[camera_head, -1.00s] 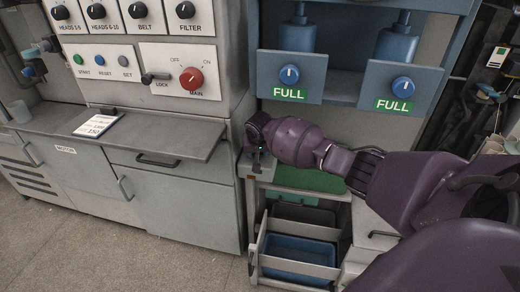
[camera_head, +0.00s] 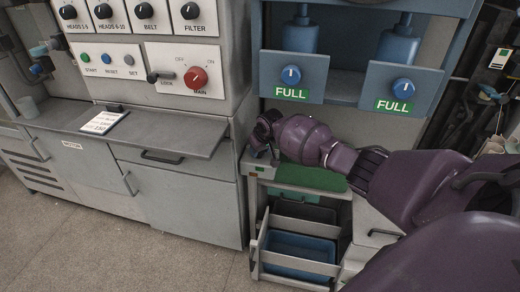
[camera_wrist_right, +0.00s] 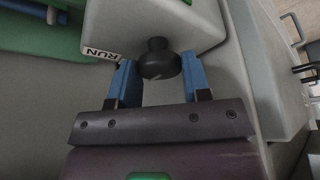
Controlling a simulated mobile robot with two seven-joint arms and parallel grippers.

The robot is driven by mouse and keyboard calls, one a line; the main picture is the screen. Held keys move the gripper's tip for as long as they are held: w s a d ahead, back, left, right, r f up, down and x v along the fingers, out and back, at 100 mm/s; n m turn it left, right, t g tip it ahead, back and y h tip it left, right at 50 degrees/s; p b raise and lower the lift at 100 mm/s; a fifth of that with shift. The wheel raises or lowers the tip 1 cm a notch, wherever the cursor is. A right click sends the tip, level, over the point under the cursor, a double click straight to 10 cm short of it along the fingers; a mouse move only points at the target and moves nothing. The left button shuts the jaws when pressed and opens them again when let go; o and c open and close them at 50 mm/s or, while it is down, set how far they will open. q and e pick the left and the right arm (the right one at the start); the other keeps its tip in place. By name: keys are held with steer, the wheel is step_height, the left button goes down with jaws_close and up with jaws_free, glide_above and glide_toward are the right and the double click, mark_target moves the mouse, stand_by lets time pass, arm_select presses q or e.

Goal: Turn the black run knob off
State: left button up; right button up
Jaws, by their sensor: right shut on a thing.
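The black run knob (camera_wrist_right: 160,57) sticks out of a pale housing (camera_wrist_right: 145,22) with a RUN label (camera_wrist_right: 101,53) beside it, in the right wrist view. My right gripper (camera_wrist_right: 158,79) has one blue finger on each side of the knob and is shut on it. In the head view the purple right arm reaches in from the right, with the right gripper (camera_head: 263,150) low beside the grey cabinet's right edge. The knob is hidden there behind the gripper. No pointer mark shows on the knob, so its setting cannot be told. My left gripper is not in view.
The grey cabinet has a ledge (camera_head: 170,133), a red MAIN switch (camera_head: 196,77) and several black knobs above. Two blue FULL dials (camera_head: 291,75) (camera_head: 402,88) sit above the right arm. A blue bin (camera_head: 300,249) stands below. Open floor lies at front left.

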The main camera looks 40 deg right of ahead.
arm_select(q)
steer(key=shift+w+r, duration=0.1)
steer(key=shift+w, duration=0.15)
arm_select(e)
steer(key=o, duration=0.9)
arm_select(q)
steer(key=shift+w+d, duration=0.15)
arm_select(e)
steer(key=shift+r, duration=0.15)
steer(key=shift+s+r, duration=0.1)
steer(key=shift+r, duration=0.2)
arm_select(q)
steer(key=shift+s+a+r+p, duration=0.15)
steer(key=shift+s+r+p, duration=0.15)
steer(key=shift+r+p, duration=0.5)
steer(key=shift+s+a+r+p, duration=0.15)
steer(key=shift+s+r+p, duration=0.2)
steer(key=shift+p, duration=0.7)
arm_select(e)
steer(key=shift+v, duration=4.95)
